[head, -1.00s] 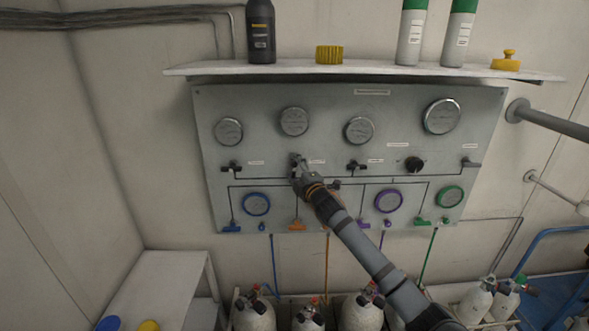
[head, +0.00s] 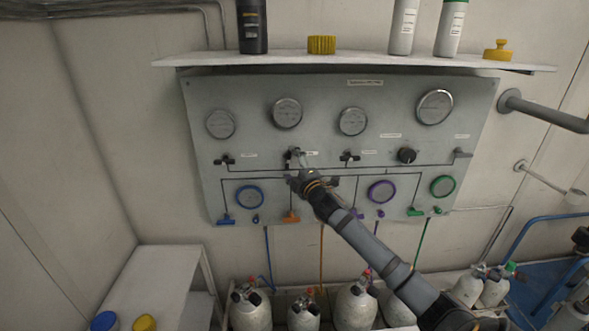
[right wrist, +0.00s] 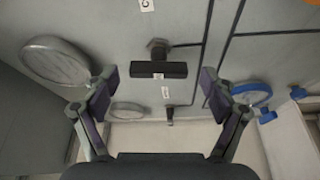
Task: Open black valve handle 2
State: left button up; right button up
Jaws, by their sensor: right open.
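Black valve handle 2 (head: 291,153) is on the grey panel (head: 205,105), second from the left in the row of black handles. In the right wrist view it is a black bar (right wrist: 158,70) on a short stem. The bar lies crosswise between my right gripper's spread fingers, with a gap on both sides. My right gripper (head: 299,165) is open and empty at this handle; in the right wrist view its fingertips (right wrist: 158,85) stand on either side of the bar, with no contact visible. My left gripper is not in view.
Neighbouring black handles sit left (head: 224,160) and right (head: 349,157), with a round black knob (head: 407,155) further right. Gauges are above and below the row. A shelf (head: 340,62) with bottles juts out above the panel. Gas cylinders (head: 356,306) stand below.

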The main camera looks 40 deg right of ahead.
jog(key=s, duration=0.5)
jog(key=shift+a+f, duration=0.1)
jog(key=shift+a, duration=0.25)
